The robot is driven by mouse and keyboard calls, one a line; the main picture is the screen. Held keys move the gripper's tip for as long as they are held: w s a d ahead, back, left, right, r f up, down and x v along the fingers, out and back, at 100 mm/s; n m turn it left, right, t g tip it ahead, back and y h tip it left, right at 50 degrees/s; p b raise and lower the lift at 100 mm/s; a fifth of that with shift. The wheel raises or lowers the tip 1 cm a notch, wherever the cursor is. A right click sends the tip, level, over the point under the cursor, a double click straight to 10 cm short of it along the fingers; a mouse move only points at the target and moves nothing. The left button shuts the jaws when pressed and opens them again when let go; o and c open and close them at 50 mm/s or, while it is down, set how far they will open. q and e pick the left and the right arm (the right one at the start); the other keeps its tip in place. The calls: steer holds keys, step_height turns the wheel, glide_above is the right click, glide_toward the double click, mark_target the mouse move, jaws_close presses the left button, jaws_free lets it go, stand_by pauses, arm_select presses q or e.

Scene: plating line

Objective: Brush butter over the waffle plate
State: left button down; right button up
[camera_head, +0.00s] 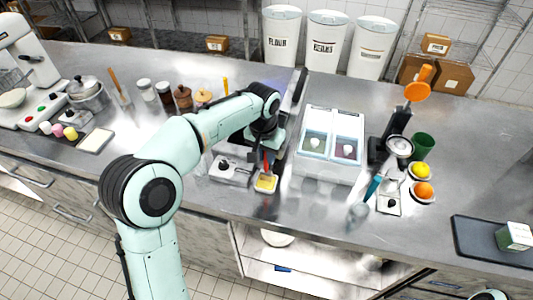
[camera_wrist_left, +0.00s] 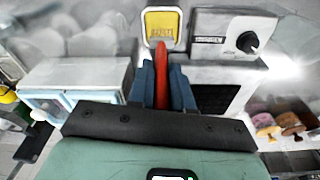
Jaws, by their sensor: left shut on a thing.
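My left gripper (camera_head: 265,150) is shut on the red handle of the brush (camera_head: 266,163); the handle also shows between the fingers in the left wrist view (camera_wrist_left: 161,75). The brush points toward a small pale dish of yellow butter (camera_head: 265,184) near the counter's front edge. The dish also shows at the top of the wrist view (camera_wrist_left: 162,30). The bristles are not clearly visible, so I cannot tell whether they touch the butter. The waffle iron (camera_head: 230,171), with a black knob, stands left of the dish. Its dark waffle plate (camera_wrist_left: 216,98) is partly hidden by my gripper. My right gripper is not in view.
A white chest with two clear lids (camera_head: 330,172) stands close on the right. Jars (camera_head: 183,97) stand at the back left. A blue-handled tool (camera_head: 373,187) and orange fruit (camera_head: 423,190) are farther right. A dark tray (camera_head: 480,240) lies at the far right.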

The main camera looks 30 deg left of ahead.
arm_select(q)
steer(key=shift+f, duration=0.55)
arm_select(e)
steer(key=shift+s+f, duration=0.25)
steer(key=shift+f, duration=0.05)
arm_select(q)
steer(key=shift+f, duration=0.1)
stand_by(1.0)
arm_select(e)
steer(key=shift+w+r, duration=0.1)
arm_select(q)
steer(key=shift+r+p, duration=0.7)
steer(key=shift+r, duration=1)
steer(key=shift+w+r+p, duration=0.1)
steer(key=shift+r+p, duration=0.9)
steer(key=shift+r, duration=0.95)
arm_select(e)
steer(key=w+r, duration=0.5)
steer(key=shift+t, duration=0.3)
arm_select(q)
steer(key=shift+f, duration=0.1)
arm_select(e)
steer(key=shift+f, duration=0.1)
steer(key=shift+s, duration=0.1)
